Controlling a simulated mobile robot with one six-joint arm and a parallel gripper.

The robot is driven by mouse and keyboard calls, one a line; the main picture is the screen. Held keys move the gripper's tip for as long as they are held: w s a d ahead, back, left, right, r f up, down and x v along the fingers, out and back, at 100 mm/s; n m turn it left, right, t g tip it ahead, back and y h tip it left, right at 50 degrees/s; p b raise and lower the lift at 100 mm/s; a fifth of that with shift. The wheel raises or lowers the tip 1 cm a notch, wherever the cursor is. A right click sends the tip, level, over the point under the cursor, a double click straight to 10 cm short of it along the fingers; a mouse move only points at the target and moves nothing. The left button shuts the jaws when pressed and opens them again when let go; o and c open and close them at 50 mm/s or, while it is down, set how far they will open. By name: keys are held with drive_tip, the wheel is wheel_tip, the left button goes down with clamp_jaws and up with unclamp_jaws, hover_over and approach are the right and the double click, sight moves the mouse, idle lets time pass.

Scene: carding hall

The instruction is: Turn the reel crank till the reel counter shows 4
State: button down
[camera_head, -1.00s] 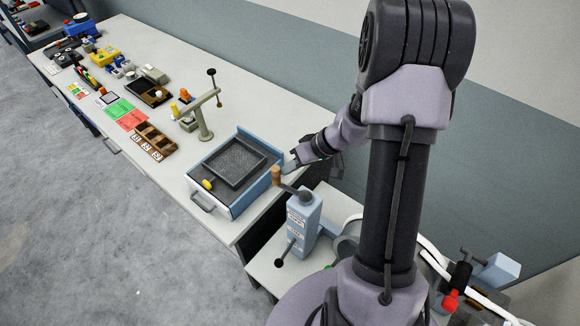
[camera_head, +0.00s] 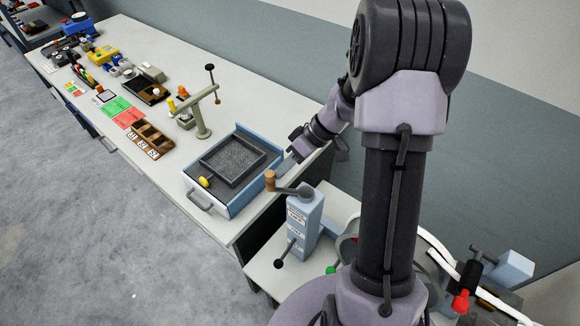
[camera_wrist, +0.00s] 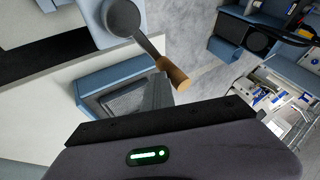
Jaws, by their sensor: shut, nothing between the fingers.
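The reel crank is a grey arm on top of a blue-grey post (camera_head: 303,222) with an upright wooden handle (camera_head: 270,181). The handle points left in the head view, toward the tray box. In the wrist view the wooden handle (camera_wrist: 175,74) and its grey arm show just beyond the fingers. My gripper (camera_head: 285,166) is shut and empty, close beside the handle on its far side. Its fingertips (camera_wrist: 158,92) show near the handle in the wrist view; whether they touch it I cannot tell. The post carries small white labels, and I cannot read a counter number.
A blue tray box (camera_head: 232,172) with a dark mesh stands beside the post on the long bench (camera_head: 255,95). A beige stand (camera_head: 203,118), a brown sorting tray (camera_head: 152,138) and coloured cards lie farther left. A black-ball lever (camera_head: 279,263) sticks out from the post's front.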

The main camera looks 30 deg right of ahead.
drive_tip(key=n+g, duration=0.1)
drive_tip(key=s+a+n+g, duration=0.1)
drive_tip(key=n, duration=0.1)
drive_tip(key=shift+s+a, duration=0.15)
drive_tip(key=shift+a, duration=0.15)
drive_tip(key=shift+s+a+n+g+p, duration=0.35)
drive_tip(key=shift+n+g, duration=0.2)
drive_tip(key=shift+n, duration=0.3)
drive_tip(key=shift+s+a+n+g+p, duration=0.2)
drive_tip(key=shift+s+n+g, duration=0.3)
drive_tip(key=shift+n, duration=0.35)
